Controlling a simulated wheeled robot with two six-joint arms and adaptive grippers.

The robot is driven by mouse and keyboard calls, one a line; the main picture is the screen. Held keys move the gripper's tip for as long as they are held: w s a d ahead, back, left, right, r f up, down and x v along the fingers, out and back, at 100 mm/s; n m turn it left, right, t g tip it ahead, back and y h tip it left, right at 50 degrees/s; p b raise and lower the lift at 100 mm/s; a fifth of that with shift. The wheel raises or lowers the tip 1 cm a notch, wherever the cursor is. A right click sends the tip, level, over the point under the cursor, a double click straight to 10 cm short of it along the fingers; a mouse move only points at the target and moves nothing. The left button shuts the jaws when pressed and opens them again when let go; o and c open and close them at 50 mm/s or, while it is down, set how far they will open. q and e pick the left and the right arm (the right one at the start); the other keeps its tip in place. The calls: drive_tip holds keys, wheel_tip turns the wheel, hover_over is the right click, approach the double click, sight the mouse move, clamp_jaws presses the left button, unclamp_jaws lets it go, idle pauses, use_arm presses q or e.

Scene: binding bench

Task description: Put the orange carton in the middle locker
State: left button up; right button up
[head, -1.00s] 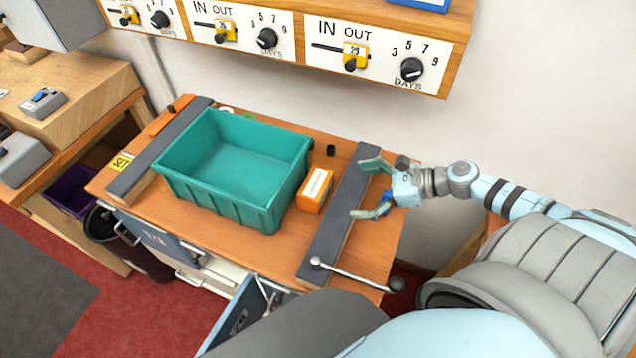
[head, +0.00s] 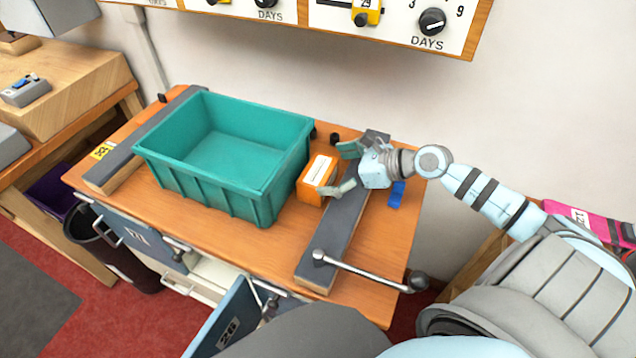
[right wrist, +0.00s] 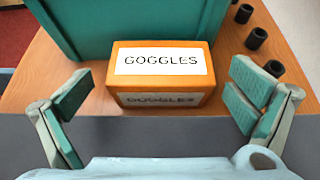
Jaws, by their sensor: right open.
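The orange carton (head: 313,185) stands on the wooden bench top, just right of the teal bin. Its white label reads GOGGLES in the right wrist view (right wrist: 160,85). My right gripper (head: 341,170) is open over the dark bar, its fingers pointing at the carton. In the right wrist view my right gripper's fingers (right wrist: 158,112) are spread to either side of the carton's near end, with gaps on both sides. Under the bench are the lockers; a blue locker door (head: 219,322) marked 26 hangs open beside a pale interior (head: 215,275). My left gripper is not in view.
The teal bin (head: 190,187) fills the bench middle, close to the carton. A metal crank handle (head: 365,270) sticks out at the front right. A blue block (head: 396,194) and dark cylinders (right wrist: 256,38) lie nearby. A dial panel (head: 400,18) hangs above.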

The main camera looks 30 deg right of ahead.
sight(321, 170)
drive_tip(key=x, duration=0.3)
drive_tip(key=shift+r, duration=0.15)
drive_tip(key=c, duration=1.1)
